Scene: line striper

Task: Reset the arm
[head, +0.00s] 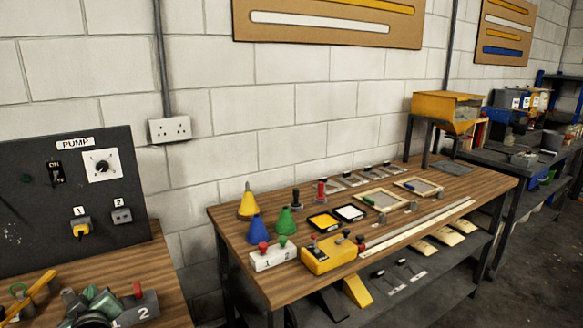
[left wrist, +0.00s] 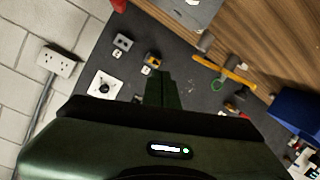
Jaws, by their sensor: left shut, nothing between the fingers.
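My left gripper (head: 98,298) shows as a dark green shape at the lower left of the head view, low in front of the bench with the pump panel. In the left wrist view its two dark fingers (left wrist: 160,88) are together with nothing between them. Past them is the dark pump panel (left wrist: 185,95), which also stands at the left of the head view (head: 30,225). The fingers look apart from the panel, but the gap is hard to judge. My right gripper is in neither view.
A grey box marked 2 with a red knob (head: 138,290) is close beside my left gripper. A yellow-handled tool (head: 32,295) lies left of it. A wooden workbench (head: 235,225) on the right holds cones, a yellow box and frames. A gap separates the benches.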

